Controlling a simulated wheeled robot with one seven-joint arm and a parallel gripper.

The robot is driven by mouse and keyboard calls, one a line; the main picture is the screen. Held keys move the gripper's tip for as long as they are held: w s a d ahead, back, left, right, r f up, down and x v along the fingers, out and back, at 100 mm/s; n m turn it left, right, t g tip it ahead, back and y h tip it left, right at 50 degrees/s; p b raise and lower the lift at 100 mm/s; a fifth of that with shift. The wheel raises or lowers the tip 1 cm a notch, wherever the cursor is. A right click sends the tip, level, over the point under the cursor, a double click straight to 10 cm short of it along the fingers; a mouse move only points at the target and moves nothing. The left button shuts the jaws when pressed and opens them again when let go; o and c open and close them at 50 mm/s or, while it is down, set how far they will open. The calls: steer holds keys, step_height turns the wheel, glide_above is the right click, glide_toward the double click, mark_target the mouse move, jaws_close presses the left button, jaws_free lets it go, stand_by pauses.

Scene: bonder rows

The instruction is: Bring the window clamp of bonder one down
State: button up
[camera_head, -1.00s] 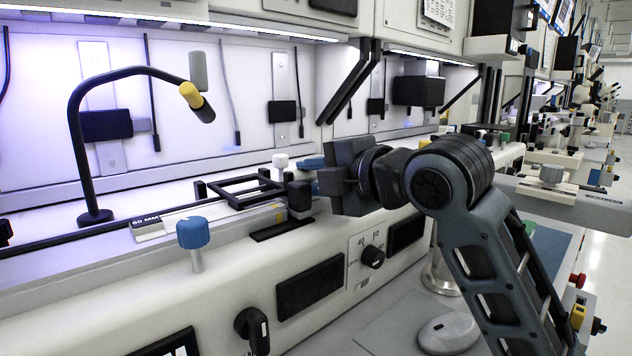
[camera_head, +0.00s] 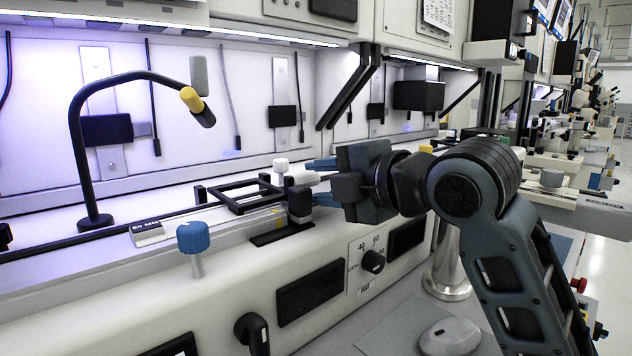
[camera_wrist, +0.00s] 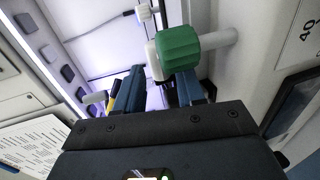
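The window clamp looks like the black rectangular frame (camera_head: 245,194) lying low over the work area of the nearest bonder in the head view. I cannot tell whether it is raised or down. A white cylindrical piece (camera_head: 303,178) shows near its right end, above a black block (camera_head: 299,203). My gripper (camera_head: 318,181) is just right of the frame, pointing left, with its blue fingers apart. The white piece appears near or between the fingertips; contact cannot be told. In the wrist view, a green knob (camera_wrist: 180,52) lies ahead of the fingers and partly covers the space beyond them.
A blue knob (camera_head: 193,237) stands on the bonder's front ledge. A white knob (camera_head: 281,165) stands behind the frame. A black curved lamp arm (camera_head: 75,140) rises at the left. A dial (camera_head: 373,262) is on the front panel. More bonders stretch away at the right.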

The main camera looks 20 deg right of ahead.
steer(key=shift+o, duration=0.7)
steer(key=shift+s+d+f, duration=0.1)
steer(key=shift+s+d, duration=0.15)
steer(key=shift+s, duration=0.2)
steer(key=shift+v, duration=1.85)
steer(key=p+v, duration=0.4)
steer(key=v, duration=0.3)
steer(key=shift+s+r, duration=0.3)
steer(key=shift+s, duration=0.05)
steer(key=shift+f, duration=0.1)
